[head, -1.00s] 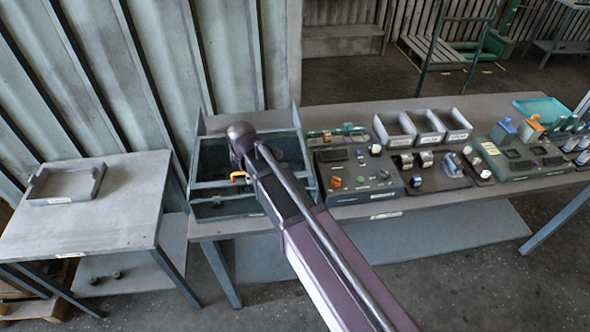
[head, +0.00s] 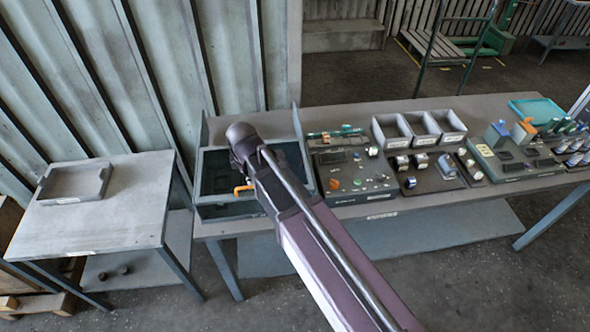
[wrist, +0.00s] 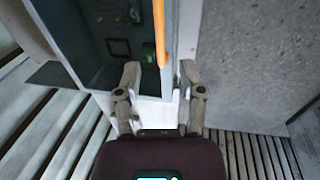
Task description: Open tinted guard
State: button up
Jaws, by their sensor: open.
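The tinted guard (head: 222,168) is a dark see-through pane in the blue-grey housing at the left end of the bench. It also shows in the wrist view (wrist: 118,45), with dim parts behind it. Its orange handle (head: 243,189) is near the housing's front edge, and in the wrist view the handle (wrist: 160,32) runs along the pane's edge. My gripper (wrist: 160,68) is open, with one finger on each side of the handle's line. I cannot tell whether either finger touches it. My arm hides part of the housing in the head view.
A side table (head: 100,220) with a shallow grey tray (head: 75,184) stands at left. Right of the housing are a control panel (head: 350,180), open grey bins (head: 420,128) and several small parts. A ribbed wall (head: 150,60) rises behind the side table.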

jog(key=shift+s+r+p, duration=0.7)
jog(key=shift+r+p, duration=2.6)
jog(key=shift+r, duration=0.35)
jog(key=w+d+f+m+b, duration=0.2)
jog(key=d+f+m+b, duration=0.5)
jog(key=d, duration=0.6)
jog(key=shift+d+f+g+h, duration=0.2)
jog(key=shift+d+g+h, duration=0.1)
jog(key=shift+g, duration=0.1)
jog(key=s+d+f+m+b, duration=0.1)
jog(key=d+f+m+b, duration=0.2)
jog(key=d, duration=0.4)
jog(key=s+d+f+m+g+b, duration=0.1)
jog(key=s+d+f+m+b, duration=0.1)
jog(key=d+f+m+b, duration=0.2)
jog(key=s+d+f+m+b, duration=0.1)
jog(key=d+f+m+b, duration=0.2)
jog(key=d+m, duration=0.3)
jog(key=d, duration=0.5)
jog(key=shift+s+d+f+m+b, duration=0.2)
jog(key=shift+s+f+m+b, duration=0.1)
jog(key=shift+s+m, duration=0.1)
jog(key=shift+c, duration=0.2)
